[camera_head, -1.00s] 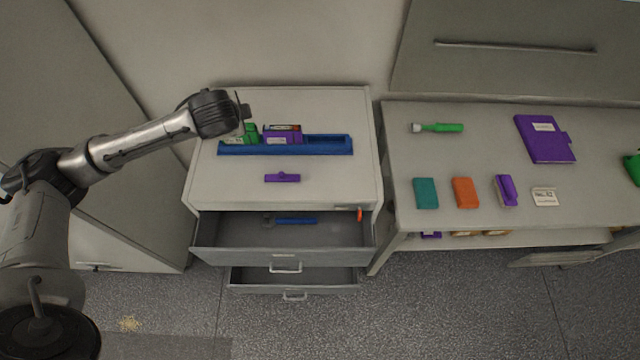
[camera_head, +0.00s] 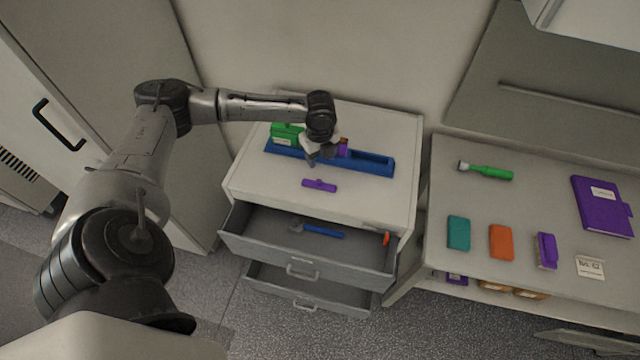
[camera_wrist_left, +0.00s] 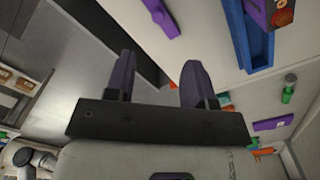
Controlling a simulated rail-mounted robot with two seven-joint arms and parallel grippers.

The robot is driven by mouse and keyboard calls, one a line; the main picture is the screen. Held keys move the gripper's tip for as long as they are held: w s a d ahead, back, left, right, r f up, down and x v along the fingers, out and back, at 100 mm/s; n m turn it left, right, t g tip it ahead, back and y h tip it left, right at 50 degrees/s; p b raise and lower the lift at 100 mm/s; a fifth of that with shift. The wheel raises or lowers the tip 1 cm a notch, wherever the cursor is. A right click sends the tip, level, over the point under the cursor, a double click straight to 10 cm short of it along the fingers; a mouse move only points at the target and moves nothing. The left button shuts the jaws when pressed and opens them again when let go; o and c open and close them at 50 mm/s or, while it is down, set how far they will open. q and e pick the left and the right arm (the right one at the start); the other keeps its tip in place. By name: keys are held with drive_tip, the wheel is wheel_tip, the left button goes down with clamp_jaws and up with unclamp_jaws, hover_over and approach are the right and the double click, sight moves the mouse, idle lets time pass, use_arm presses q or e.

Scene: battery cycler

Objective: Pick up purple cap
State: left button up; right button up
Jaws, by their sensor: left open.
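The purple cap (camera_head: 319,185), a small bar with a raised knob, lies on the cabinet top in front of the blue tray (camera_head: 376,167). It also shows in the left wrist view (camera_wrist_left: 161,17) at the top, beyond the fingertips. My left gripper (camera_head: 316,160) is over the tray, a little behind and above the cap, and hides part of the tray. In the left wrist view its two fingers (camera_wrist_left: 158,78) are apart with nothing between them. My right gripper is not in view.
A green block (camera_head: 286,134) sits in the tray. The upper drawer (camera_head: 270,238) stands open below the cap, holding a blue tool (camera_head: 322,231). The side table (camera_head: 450,195) at right carries several items. The cabinet top around the cap is clear.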

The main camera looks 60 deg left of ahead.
use_arm(q)
hover_over(319, 181)
drive_tip(key=f, duration=0.6)
drive_tip(key=shift+w+f, duration=0.2)
drive_tip(key=shift+s+f+p, duration=0.15)
drive_tip(key=shift+f+p, duration=0.4)
drive_tip(key=shift+f, duration=2.1)
clamp_jaws()
